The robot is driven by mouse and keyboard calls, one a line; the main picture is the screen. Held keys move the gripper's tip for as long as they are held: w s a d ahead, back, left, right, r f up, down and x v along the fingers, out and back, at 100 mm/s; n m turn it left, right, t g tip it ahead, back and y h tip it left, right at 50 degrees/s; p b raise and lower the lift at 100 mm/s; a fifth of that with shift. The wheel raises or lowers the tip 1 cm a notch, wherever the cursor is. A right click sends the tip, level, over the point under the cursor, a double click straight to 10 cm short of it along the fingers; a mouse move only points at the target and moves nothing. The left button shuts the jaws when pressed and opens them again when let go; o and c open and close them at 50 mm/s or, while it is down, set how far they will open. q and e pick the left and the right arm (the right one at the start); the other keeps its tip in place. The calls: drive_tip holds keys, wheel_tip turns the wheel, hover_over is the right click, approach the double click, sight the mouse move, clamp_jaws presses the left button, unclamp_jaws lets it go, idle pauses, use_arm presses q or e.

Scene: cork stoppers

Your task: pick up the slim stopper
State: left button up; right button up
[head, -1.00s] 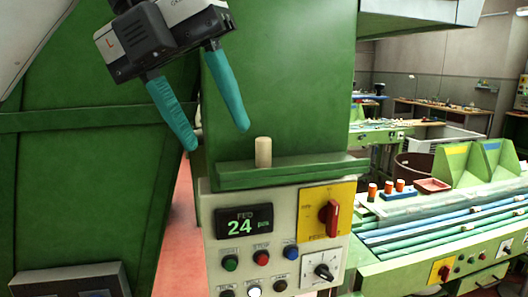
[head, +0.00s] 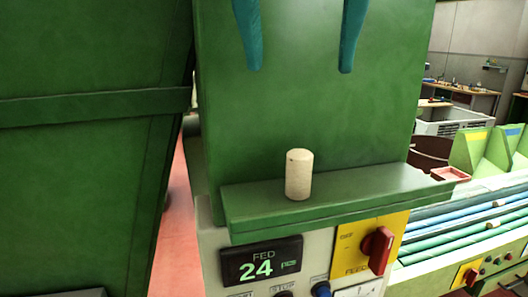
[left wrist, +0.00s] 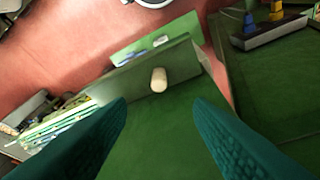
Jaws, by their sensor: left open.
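The slim stopper (head: 299,174) is a pale cork cylinder standing upright on a green ledge (head: 385,188) above the control panel. My left gripper (head: 299,68) is open and empty, its two teal fingers pointing down above the stopper and apart from it; only the fingers show at the top of the head view. In the left wrist view the stopper (left wrist: 159,80) lies beyond the gap between the open fingers (left wrist: 158,115). My right gripper is not in view.
A green machine wall (head: 310,110) rises behind the ledge. Below is a panel with a display reading 24 (head: 261,261) and a red knob (head: 377,243). A red tray (head: 450,174) and a conveyor with blue and green strips (head: 460,217) are at right.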

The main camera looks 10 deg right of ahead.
sight(300, 153)
use_arm(q)
drive_tip(key=x, duration=0.5)
drive_tip(key=shift+s+d+f+p, duration=0.1)
drive_tip(key=shift+s+f+p, duration=0.2)
drive_tip(key=shift+f, duration=0.1)
drive_tip(key=shift+w+d+f, duration=0.1)
drive_tip(key=shift+w+f, duration=0.4)
drive_tip(key=p+x, duration=0.1)
drive_tip(key=x, duration=0.2)
drive_tip(key=shift+w+d+f+p, duration=0.15)
drive_tip(key=shift+w+f+p, duration=0.1)
drive_tip(key=shift+p, duration=0.15)
drive_tip(key=shift+w+f, duration=0.2)
drive_tip(key=shift+f, duration=0.2)
clamp_jaws()
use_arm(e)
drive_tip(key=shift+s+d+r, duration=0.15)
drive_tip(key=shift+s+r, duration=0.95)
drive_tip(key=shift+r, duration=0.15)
